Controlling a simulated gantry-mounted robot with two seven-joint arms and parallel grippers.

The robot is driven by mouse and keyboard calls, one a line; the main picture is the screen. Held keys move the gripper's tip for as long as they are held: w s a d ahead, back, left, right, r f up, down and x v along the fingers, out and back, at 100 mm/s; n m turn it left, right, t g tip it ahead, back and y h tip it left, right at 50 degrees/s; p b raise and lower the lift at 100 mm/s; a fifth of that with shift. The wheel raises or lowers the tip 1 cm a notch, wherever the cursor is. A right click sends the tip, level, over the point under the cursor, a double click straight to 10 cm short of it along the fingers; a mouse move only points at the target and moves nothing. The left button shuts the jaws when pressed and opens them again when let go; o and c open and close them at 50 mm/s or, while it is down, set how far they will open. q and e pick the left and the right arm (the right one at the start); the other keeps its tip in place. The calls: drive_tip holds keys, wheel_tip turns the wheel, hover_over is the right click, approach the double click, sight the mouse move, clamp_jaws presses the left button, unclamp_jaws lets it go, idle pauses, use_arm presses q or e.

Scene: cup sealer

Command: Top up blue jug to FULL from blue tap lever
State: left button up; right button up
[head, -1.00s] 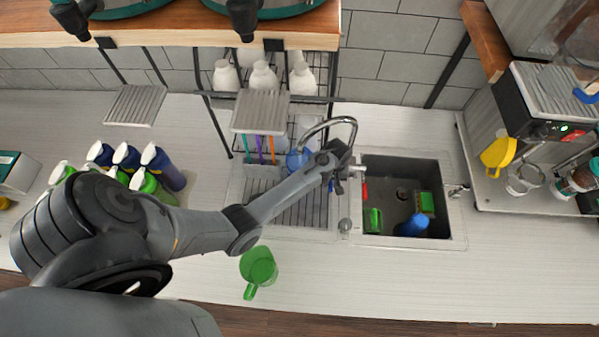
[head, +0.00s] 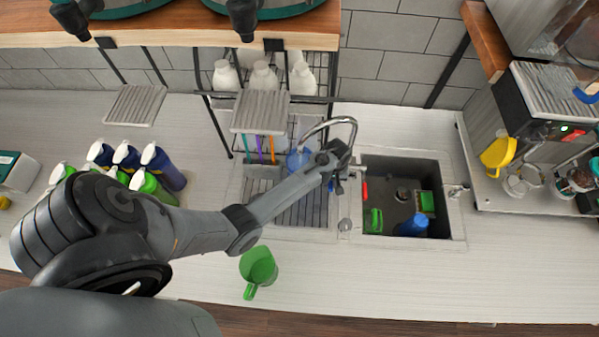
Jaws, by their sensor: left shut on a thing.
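The blue jug (head: 296,161) is translucent and stands on the drying rack left of the sink, partly hidden behind my left forearm. The curved tap spout (head: 318,124) arches over toward it. I cannot make out the water level or a stream. My left gripper (head: 338,184) is at the tap base and shut on the blue tap lever (head: 331,186), which is mostly hidden by the gripper. A red lever (head: 364,191) shows on the other side of the tap. My right gripper is not in view.
The sink (head: 385,168) holds a blue item (head: 414,225), a green item (head: 375,221) and a sponge (head: 427,202). A green jug (head: 258,267) stands at the front. Several bottles (head: 165,166) stand at left, a yellow jug (head: 497,156) at right. The front right counter is clear.

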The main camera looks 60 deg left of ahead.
use_arm(q)
drive_tip(key=shift+w+d+r, duration=0.15)
drive_tip(key=shift+w+d, duration=0.05)
wheel_tip(320, 180, down, 2)
drive_tip(key=shift+f+b, duration=0.2)
drive_tip(key=shift+b, duration=0.6)
drive_tip(key=o, duration=0.4)
drive_tip(key=shift+f, duration=0.25)
drive_tip(key=o, duration=0.4)
drive_tip(key=shift+w+d+r, duration=0.1)
drive_tip(key=shift+w+r, duration=0.05)
drive_tip(key=shift+w, duration=0.05)
drive_tip(key=shift+o, duration=0.7)
drive_tip(key=shift+s, duration=0.2)
wheel_tip(320, 180, up, 3)
drive_tip(key=shift+r+p, duration=0.1)
drive_tip(key=shift+p, duration=0.95)
drive_tip(key=shift+a+r, duration=0.2)
drive_tip(key=shift+r, duration=2.1)
